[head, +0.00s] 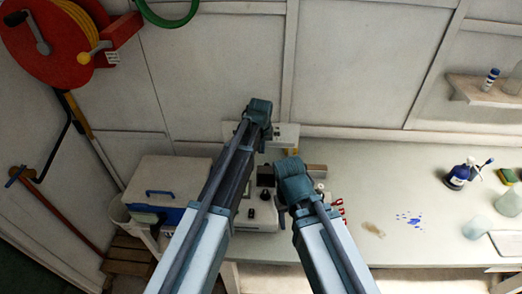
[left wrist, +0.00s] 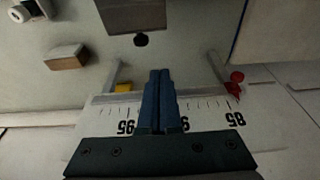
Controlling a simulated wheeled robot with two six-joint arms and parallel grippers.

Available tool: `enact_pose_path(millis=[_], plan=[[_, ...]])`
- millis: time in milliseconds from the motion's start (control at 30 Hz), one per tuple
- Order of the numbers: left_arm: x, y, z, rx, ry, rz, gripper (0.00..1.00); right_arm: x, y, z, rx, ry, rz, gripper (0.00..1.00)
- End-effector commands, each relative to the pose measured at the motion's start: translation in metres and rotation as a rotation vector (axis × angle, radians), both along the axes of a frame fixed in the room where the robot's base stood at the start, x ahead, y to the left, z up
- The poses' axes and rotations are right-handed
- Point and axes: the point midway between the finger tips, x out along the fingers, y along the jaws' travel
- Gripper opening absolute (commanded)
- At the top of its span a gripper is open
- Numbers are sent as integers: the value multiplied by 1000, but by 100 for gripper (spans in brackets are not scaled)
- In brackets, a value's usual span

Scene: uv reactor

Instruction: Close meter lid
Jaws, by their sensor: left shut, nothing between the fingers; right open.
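A pale meter-like device (head: 262,214) with dark knobs stands on the bench, partly hidden behind my arms. A pale panel (head: 285,132) shows behind it near the wall. In the left wrist view a white scale plate (left wrist: 205,112) bears upside-down numbers. I cannot tell which part is the lid. My left gripper (head: 259,110) is shut and empty; its fingers (left wrist: 158,98) overlap the scale plate in the left wrist view, and contact cannot be told. My right gripper (head: 291,170) is open, lower and to the right, over the device's right side; its fingertips are hard to make out.
A wooden block (head: 316,170) and red parts (head: 338,208) lie right of the device. A blue and white cooler box (head: 165,188) stands left. A blue spray bottle (head: 460,175) and blue spots (head: 409,219) are farther right. The bench's (head: 370,180) middle is mostly clear.

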Motion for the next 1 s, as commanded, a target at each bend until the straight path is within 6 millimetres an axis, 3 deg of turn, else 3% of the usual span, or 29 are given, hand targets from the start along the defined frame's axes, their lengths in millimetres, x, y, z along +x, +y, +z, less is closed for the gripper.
enact_pose_path(millis=[33, 267, 333, 500, 1000], plan=[[3, 0, -15, 0, 0, 0, 0, 0, 0, -15, -1, 0, 2, 50], [11, 0, -47, 0, 0, 0, 0, 0, 0, -47, -2, 0, 9, 50], [-8, 1, -37, 0, 0, -1, 0, 0, 0, -37, -2, 0, 10, 50], [-28, 1, -35, 0, 0, -1, 0, 0, 0, -35, -2, 0, 9, 50], [-32, 0, -35, 1, -9, 0, 0, 0, 0, -35, -2, 0, 8, 50]])
